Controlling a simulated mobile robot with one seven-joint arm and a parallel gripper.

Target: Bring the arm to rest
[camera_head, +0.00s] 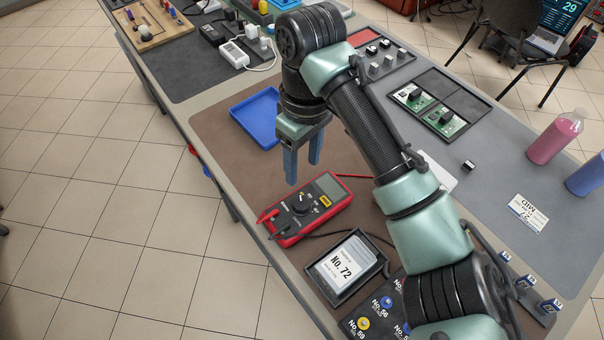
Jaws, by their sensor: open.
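My gripper (303,172) hangs from my arm above the brown mat (222,135) on the workbench, with its blue fingers pointing down. The fingers are apart and nothing shows between them. The gripper is near the blue tray (259,118) and, in the picture, just above the red multimeter (306,208). I cannot tell its exact height over the mat. My arm reaches from the lower right up to a bent joint at the top middle, then down to the gripper. It hides part of the bench behind it.
A dark tray with a "No. 72" card (345,268) lies in front of the multimeter. Green circuit boards (413,97) sit in a dark tray behind my arm. A pink bottle (556,138) and a blue bottle (588,177) stand at the right. Bare floor lies left.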

